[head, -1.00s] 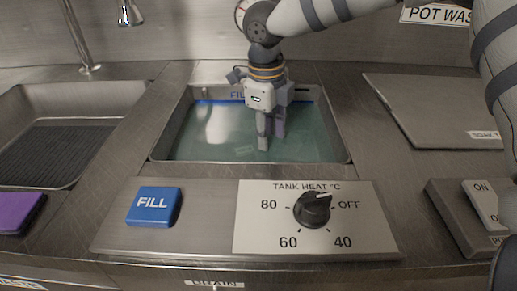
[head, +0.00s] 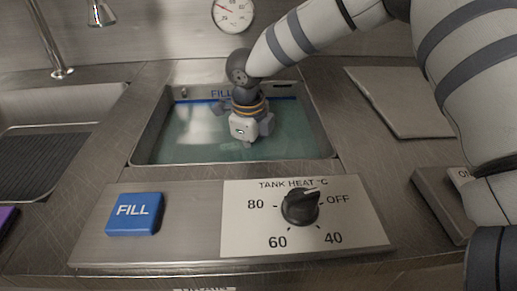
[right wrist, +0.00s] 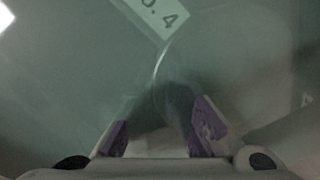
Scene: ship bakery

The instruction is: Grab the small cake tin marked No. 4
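The right gripper (head: 247,141) is lowered into the greenish water (head: 185,135) of the middle tank, and its fingers are hidden below the surface in the head view. In the right wrist view the right gripper (right wrist: 160,118) has its two purple-padded fingers apart, with dark blurred shapes between and ahead of them. A pale label reading part of "No. 4" (right wrist: 158,16) lies ahead of the fingertips at the top. The tin's outline is murky; a faint curved edge runs down from the label. The left gripper is not in view.
The tank's metal rim (head: 235,163) surrounds the gripper. In front are a blue FILL button (head: 134,212) and a tank heat knob (head: 300,207), its pointer near OFF. A sink (head: 45,130) is at left, and a flat metal lid (head: 405,100) at right.

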